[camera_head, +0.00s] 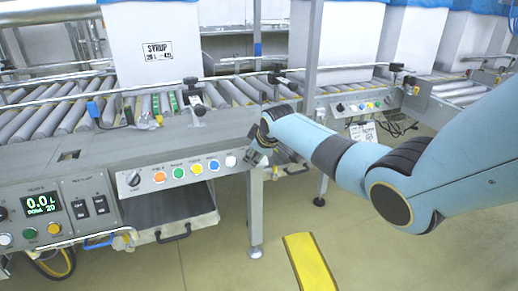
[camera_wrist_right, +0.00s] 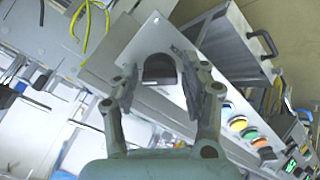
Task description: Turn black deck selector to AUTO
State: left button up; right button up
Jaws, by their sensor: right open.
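The black deck selector (camera_head: 133,179) is a round dark knob at the left end of the front panel, left of the orange button (camera_head: 159,177). Its pointer and label are too small to read. My right gripper (camera_head: 258,142) is beyond the panel's right end, well apart from the selector. In the wrist view the right gripper (camera_wrist_right: 155,80) has its two fingers spread with no thing held. A dark arched shape (camera_wrist_right: 158,68) on a pale plate shows behind the fingers; I cannot tell what it is. My left gripper is not in view.
Green (camera_head: 178,173), yellow (camera_head: 196,168) and blue (camera_head: 214,165) buttons continue along the panel. A display console (camera_head: 42,205) stands at lower left. An open drawer (camera_head: 185,222) juts out below the panel. Roller conveyors with a white SYRUP box (camera_head: 150,50) lie behind.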

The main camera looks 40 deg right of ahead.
jog(key=v, duration=1.1)
jog(key=shift+s+r, duration=0.25)
jog(key=shift+s, duration=0.05)
jog(key=shift+a, duration=0.1)
